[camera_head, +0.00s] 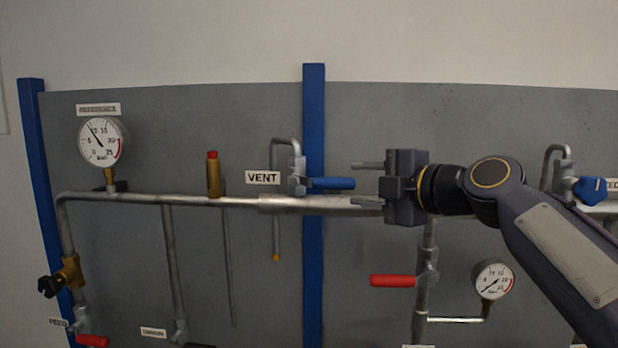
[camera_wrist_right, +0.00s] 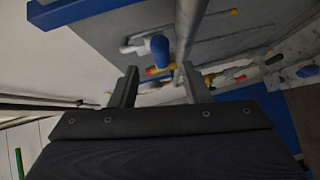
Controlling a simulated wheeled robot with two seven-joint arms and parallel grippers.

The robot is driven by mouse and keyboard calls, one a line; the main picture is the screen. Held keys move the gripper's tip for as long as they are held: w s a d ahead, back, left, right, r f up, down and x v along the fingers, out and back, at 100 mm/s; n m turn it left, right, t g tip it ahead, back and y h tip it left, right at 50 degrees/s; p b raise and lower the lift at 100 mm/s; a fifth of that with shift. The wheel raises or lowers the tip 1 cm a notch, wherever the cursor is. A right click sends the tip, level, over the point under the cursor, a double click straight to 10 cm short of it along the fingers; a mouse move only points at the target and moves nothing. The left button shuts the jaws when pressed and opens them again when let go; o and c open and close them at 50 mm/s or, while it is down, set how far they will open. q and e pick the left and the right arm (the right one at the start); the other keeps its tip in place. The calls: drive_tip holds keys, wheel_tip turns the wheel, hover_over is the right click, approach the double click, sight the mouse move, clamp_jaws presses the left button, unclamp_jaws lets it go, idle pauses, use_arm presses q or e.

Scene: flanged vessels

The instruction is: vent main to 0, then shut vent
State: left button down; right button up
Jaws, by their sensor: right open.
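The VENT label (camera_head: 263,177) sits left of the vent valve (camera_head: 296,180). The valve's blue lever (camera_head: 331,183) points right, in line with the horizontal pipe. My right gripper (camera_head: 358,184) is open and empty, with its two fingers pointing left, one above and one below the lever's end level. In the right wrist view the blue lever (camera_wrist_right: 159,47) shows ahead, between and beyond the fingertips (camera_wrist_right: 162,88); no contact shows. The upper-left gauge (camera_head: 101,142) has its needle up and left, between 5 and 10. Its label is too small to read. My left gripper is out of view.
The long pipe (camera_head: 150,199) runs just below the lever, behind my gripper. A brass relief fitting (camera_head: 213,176) stands left. A red lever (camera_head: 393,281) and small gauge (camera_head: 493,281) are below. Another blue handle (camera_head: 589,190) is at far right. A blue post (camera_head: 313,110) stands behind the vent.

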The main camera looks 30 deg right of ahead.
sight(342, 183)
drive_tip(key=p+x, duration=0.2)
drive_tip(key=x, duration=0.4)
drive_tip(key=shift+w+a+f+p, duration=0.15)
drive_tip(key=shift+w+p, duration=0.15)
drive_tip(key=shift+w, duration=0.15)
drive_tip(key=shift+c, duration=0.3)
clamp_jaws()
